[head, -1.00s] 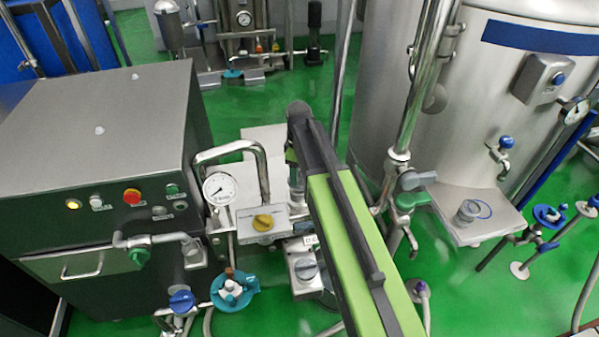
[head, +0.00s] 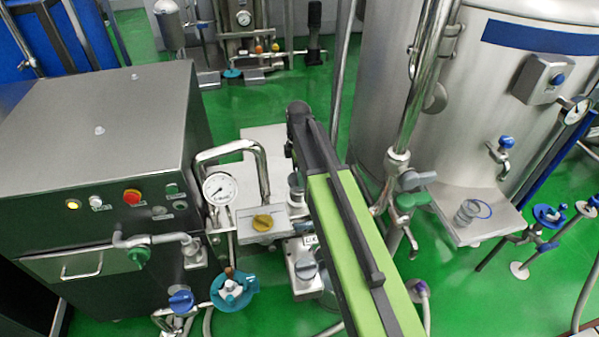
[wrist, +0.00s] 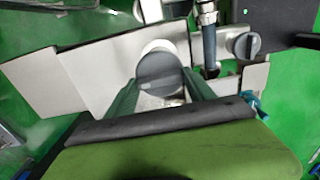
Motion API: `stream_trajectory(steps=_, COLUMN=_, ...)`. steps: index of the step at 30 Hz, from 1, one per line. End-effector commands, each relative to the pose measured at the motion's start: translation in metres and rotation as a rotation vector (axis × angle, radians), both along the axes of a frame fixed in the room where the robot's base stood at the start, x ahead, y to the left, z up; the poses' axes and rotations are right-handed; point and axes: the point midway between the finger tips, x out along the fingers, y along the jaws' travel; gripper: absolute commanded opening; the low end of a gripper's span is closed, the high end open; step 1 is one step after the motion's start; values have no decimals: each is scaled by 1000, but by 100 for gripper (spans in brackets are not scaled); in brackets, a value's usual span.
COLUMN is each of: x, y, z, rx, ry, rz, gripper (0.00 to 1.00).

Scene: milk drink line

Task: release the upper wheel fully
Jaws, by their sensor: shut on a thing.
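The upper wheel is a grey round knob with a raised bar across its face; it sits on a light grey plate in the wrist view (wrist: 159,76). My gripper (wrist: 160,88) has one dark green finger on either side of this knob and is shut on it. In the head view the knob (head: 296,186) shows just left of my arm, which hides my fingers. A second, lower grey knob (head: 306,269) stands on a box nearer to me; it also shows at the right in the wrist view (wrist: 246,46). How far the upper wheel is turned I cannot tell.
A steel cabinet (head: 95,150) is farther left. A large tank (head: 480,90) and a steel pipe stand at the right. A dark hose (wrist: 209,48) rises between the knobs.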

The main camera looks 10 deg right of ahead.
Motion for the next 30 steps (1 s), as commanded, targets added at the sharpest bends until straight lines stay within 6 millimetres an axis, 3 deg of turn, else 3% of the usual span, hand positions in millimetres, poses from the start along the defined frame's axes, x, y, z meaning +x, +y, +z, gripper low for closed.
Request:
stream_trajectory(steps=12, x=-1, y=0, z=0, rx=-1, ry=4, rz=11, gripper=21)
stream_trajectory(steps=13, x=-1, y=0, z=0, rx=-1, ry=4, rz=11, gripper=63)
stream_trajectory(steps=18, x=-1, y=0, z=0, rx=-1, ry=3, rz=10, gripper=84)
stream_trajectory(steps=30, x=0, y=0, z=6, rx=0, ry=1, rz=9, gripper=84)
